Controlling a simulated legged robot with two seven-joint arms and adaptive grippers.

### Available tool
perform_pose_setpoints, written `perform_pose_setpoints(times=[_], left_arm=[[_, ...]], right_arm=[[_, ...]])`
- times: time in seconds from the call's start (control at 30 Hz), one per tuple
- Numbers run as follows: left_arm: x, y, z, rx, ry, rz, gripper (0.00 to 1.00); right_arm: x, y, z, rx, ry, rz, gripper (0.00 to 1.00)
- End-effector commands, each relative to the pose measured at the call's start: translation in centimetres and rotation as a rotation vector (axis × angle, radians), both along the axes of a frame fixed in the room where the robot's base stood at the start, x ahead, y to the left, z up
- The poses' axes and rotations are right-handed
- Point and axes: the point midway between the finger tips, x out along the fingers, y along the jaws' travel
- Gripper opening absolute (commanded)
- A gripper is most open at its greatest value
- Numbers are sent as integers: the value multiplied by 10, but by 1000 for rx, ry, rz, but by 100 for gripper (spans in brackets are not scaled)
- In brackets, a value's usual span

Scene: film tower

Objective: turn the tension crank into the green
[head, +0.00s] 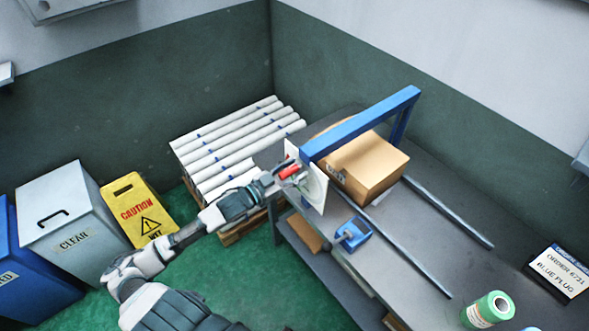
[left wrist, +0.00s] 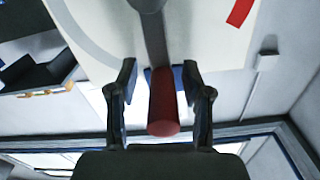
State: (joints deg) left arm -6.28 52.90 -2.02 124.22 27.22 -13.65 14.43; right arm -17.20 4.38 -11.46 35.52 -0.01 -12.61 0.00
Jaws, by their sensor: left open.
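The tension crank has a red handle (head: 289,171), in front of a white dial plate (head: 314,188) at the near left end of the blue frame (head: 360,122). In the left wrist view the red handle (left wrist: 164,105) stands between the two fingers, with a dark crank arm (left wrist: 152,35) above it. My left gripper (head: 281,180) is open at the handle, its fingers (left wrist: 158,95) apart on either side with gaps. The dial face (left wrist: 105,25) shows a grey arc and a red patch (left wrist: 240,12). I see no green mark on it. My right gripper is not in view.
A cardboard box (head: 365,165) sits under the blue frame on the grey bench (head: 385,240). A blue tool (head: 352,234), a green roll (head: 489,309) and an order card (head: 560,272) are also there. A yellow caution sign (head: 137,208) and bins (head: 68,225) stand left.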

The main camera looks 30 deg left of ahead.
Motion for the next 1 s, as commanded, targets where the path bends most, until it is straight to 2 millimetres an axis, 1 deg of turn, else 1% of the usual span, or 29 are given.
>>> perform_pose_setpoints(times=[0.1,0.33,0.37,0.4,0.47,0.5,0.53,0.57,0.83,1.0], left_arm=[[3,0,-1,-1,1,-1,50],[3,0,-1,0,1,-1,50],[3,0,-1,0,1,-1,44],[3,0,-1,0,1,-1,34],[3,0,-1,0,1,-1,20],[3,0,-1,-1,1,0,10],[3,0,-1,0,1,0,2],[3,0,0,0,1,0,0],[4,1,1,6,-5,2,0],[3,-2,3,40,-21,2,0]], right_arm=[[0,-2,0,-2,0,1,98],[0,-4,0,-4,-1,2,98],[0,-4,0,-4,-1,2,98],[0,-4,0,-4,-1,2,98],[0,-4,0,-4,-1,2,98],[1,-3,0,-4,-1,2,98],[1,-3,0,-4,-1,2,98],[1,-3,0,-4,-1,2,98],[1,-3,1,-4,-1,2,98],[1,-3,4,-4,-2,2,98]])
